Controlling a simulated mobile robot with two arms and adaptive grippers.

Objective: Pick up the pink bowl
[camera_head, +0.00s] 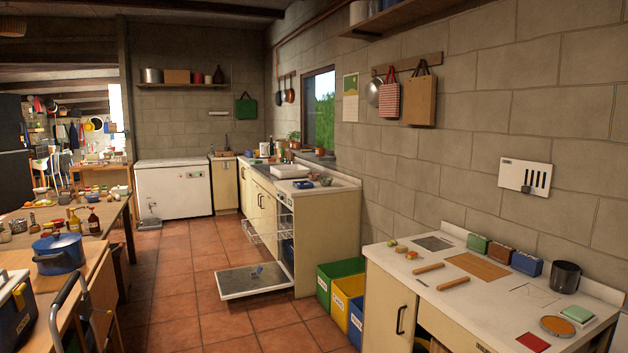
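I cannot make out a pink bowl for certain in the head view. Small dishes and food items stand on the long wooden table (112,218) at the left, too small to tell apart. A few small dishes also sit on the far counter (338,184) by the sink, and none is clearly pink. Neither of my grippers shows in this view.
An open dishwasher door (252,281) lies low over the tiled floor (190,262). Green (340,270), yellow (347,299) and blue (356,318) bins stand beside the near right counter (480,322). A blue pot (58,255) stands at the left. The middle floor is clear.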

